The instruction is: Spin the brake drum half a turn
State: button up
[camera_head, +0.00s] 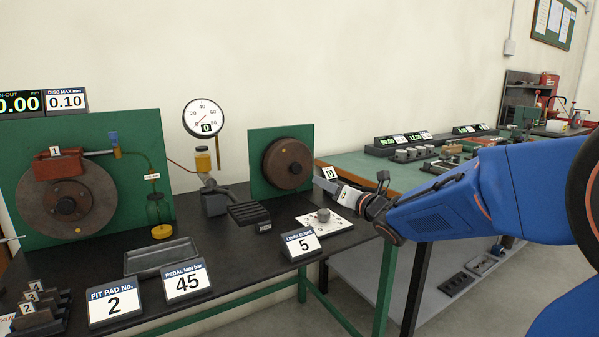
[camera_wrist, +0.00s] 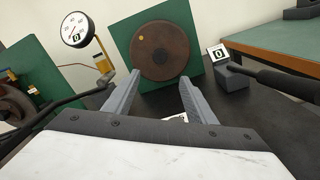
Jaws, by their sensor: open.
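The brake drum (camera_head: 288,164) is a brown round drum mounted on a green upright panel (camera_head: 256,143) at the back of the black bench. In the wrist view the drum (camera_wrist: 159,52) faces me, with a small yellow dot at its upper left. My gripper (camera_head: 338,186) is to the right of the drum and in front of it. In the wrist view its two grey fingers (camera_wrist: 158,92) are spread apart and empty, below the drum's face and not touching it.
A numbered block (camera_wrist: 231,74) stands right of the drum. A pedal (camera_head: 248,212) and a gauge (camera_head: 204,117) are left of it. A "LEVER CLICKS 5" sign (camera_head: 301,245) stands in front. A disc brake (camera_head: 66,208) is at far left, a green-topped table (camera_head: 370,170) at right.

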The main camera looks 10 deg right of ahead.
aim_at(297, 169)
jog(key=n, duration=0.4)
jog(key=shift+n, duration=0.3)
jog(key=x, duration=1.7)
jog(key=shift+w, duration=0.2)
grip_shut()
